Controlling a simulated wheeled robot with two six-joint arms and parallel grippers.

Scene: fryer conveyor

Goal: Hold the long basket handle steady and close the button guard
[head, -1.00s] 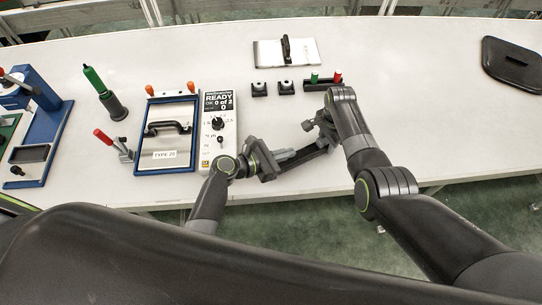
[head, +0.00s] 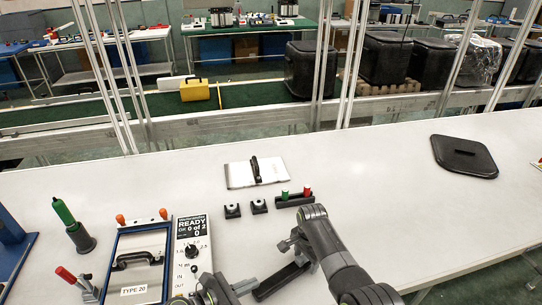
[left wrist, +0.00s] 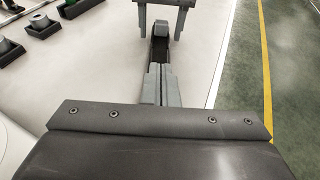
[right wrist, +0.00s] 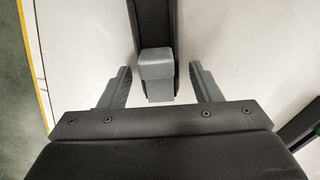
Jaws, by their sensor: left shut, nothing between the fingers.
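A long dark bar (head: 282,281), which looks like the basket handle, lies near the table's front edge between my grippers. In the right wrist view a grey block (right wrist: 156,70) sits at the end of the dark bar (right wrist: 155,22); I cannot tell whether it is the button guard. My right gripper (right wrist: 160,88) is open, one finger on each side of that block, with gaps to both. My left gripper (left wrist: 161,85) is shut and empty, its fingers in line with the bar. In the head view the left gripper (head: 246,286) is partly cut off at the bottom.
To the left are a control box (head: 193,243) reading READY, a blue-framed plate marked TYPE 20 (head: 134,292), a green-handled tool (head: 72,226) and a red-handled clamp (head: 76,280). Behind are a plate with a handle (head: 238,174) and a black lid (head: 464,156). The table's right side is mostly clear.

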